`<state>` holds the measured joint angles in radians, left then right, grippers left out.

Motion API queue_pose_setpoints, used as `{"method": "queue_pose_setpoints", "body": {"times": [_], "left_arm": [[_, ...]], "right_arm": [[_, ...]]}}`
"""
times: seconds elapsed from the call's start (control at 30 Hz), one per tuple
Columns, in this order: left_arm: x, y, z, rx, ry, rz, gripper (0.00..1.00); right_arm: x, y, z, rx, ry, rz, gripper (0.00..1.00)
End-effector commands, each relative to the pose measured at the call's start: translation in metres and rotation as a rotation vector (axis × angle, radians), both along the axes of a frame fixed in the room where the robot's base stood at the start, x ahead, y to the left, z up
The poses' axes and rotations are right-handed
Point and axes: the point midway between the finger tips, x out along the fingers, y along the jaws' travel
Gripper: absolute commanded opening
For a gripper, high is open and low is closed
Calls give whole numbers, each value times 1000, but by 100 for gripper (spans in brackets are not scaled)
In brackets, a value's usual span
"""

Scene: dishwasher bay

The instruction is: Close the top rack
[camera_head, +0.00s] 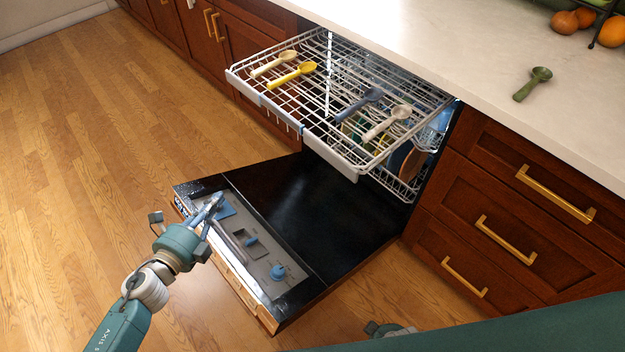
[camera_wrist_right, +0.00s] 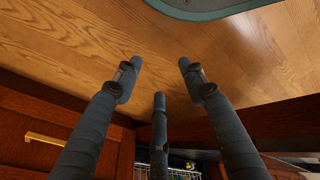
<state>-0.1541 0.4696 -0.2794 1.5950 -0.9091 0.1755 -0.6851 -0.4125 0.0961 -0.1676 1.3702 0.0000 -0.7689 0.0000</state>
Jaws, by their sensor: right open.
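The top rack (camera_head: 345,160) is a white wire rack pulled far out of the dishwasher, above the lowered door (camera_head: 330,215). Two spoons, one cream (camera_head: 273,64) and one yellow (camera_head: 291,75), lie on its left part. A blue-grey spoon (camera_head: 359,104) and a pale spoon (camera_head: 387,122) lie on its right part. My left gripper (camera_head: 190,215) is over the door's outer left corner, below and apart from the rack, with its fingers spread. My right gripper (camera_wrist_right: 158,75) is open and empty in the wrist view. In the head view only a bit of it shows at the bottom edge.
The lower rack (camera_head: 398,186) shows partly under the top rack. Drawers with brass handles (camera_head: 505,240) stand on the right. A green spoon (camera_head: 532,83) lies on the white counter (camera_head: 470,50), near fruit (camera_head: 565,22). Wooden floor (camera_head: 90,140) is clear on the left.

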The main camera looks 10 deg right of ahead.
Motion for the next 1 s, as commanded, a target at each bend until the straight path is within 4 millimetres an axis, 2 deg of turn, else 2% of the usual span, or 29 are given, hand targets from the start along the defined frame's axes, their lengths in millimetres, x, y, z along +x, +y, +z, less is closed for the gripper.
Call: {"method": "queue_pose_setpoints", "body": {"times": [0.03, 0.13, 0.2, 0.3, 0.4, 0.53, 0.77, 1.0], "left_arm": [[1, -26, 13, 133, -158, -122, 0], [-18, -72, 63, 392, -445, -321, 0], [-37, -97, 86, 539, -612, -418, 0], [-61, -121, 105, 694, -784, -509, 0], [-75, -133, 116, 776, -876, -552, 0], [-76, -140, 123, 802, -908, -564, 0], [-57, -165, 127, 797, -906, -558, 0], [-26, -207, 126, 794, -903, -558, 0]], "right_arm": [[12, 2, -23, 2, -15, -2, 41], [29, 4, -20, 4, -30, -5, 41], [36, 5, -17, 4, -37, -7, 41], [43, 6, -10, 5, -45, -9, 41], [45, 6, -4, 5, -48, -9, 41], [44, 6, -4, 4, -43, -9, 41], [28, 4, -34, 2, -21, -6, 41], [6, 1, -69, 0, -3, -1, 41]]}}
